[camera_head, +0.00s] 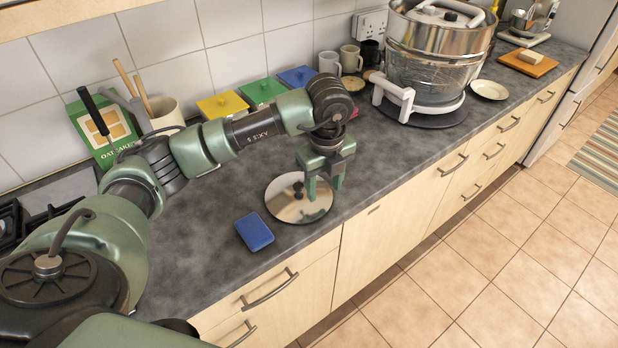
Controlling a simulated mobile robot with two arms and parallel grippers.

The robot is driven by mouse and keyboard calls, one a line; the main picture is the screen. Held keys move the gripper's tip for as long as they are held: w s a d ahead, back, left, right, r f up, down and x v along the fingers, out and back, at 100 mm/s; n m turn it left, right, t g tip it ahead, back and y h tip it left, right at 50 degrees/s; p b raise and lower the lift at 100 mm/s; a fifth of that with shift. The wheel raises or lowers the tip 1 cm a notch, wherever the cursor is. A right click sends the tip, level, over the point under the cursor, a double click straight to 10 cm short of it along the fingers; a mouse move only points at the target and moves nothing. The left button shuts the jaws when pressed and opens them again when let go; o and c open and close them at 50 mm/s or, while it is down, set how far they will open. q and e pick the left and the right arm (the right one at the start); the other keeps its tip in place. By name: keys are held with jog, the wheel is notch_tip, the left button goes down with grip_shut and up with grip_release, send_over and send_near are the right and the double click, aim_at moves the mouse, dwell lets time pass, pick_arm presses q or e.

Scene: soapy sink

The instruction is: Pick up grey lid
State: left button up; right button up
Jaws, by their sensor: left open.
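A round, shiny grey lid (285,210) with a dark knob-like shape near its middle lies on the dark worktop, close to the front edge. My left gripper (324,188) points down over the lid's right side. Its two green fingers are open with a gap between them and hold nothing. The dark knob-like shape is to the left of the fingers, not between them. Whether the fingertips touch the lid cannot be told. My right gripper is not in view.
A blue sponge-like block (254,232) lies in front of the lid. A large glass cooker (430,75) stands to the right. Worktop (400,145) between lid and cooker is clear.

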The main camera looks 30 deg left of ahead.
aim_at(299, 185)
pick_arm(q)
jog(key=w+a+r+n+y, duration=0.1)
jog(key=a+r+y, duration=0.15)
jog(key=a, duration=0.25)
jog(key=shift+n, duration=0.3)
jog(key=p+x, duration=0.1)
jog(key=x, duration=0.1)
jog(key=p+x, duration=0.1)
jog(key=x, duration=0.1)
jog(key=s+p+x, duration=0.1)
jog(key=x, duration=0.1)
jog(key=shift+a+p, duration=0.25)
jog(key=shift+p, duration=0.05)
jog(key=shift+w+f, duration=0.1)
jog(key=shift+f, duration=0.25)
jog(key=shift+c, duration=0.7)
grip_shut()
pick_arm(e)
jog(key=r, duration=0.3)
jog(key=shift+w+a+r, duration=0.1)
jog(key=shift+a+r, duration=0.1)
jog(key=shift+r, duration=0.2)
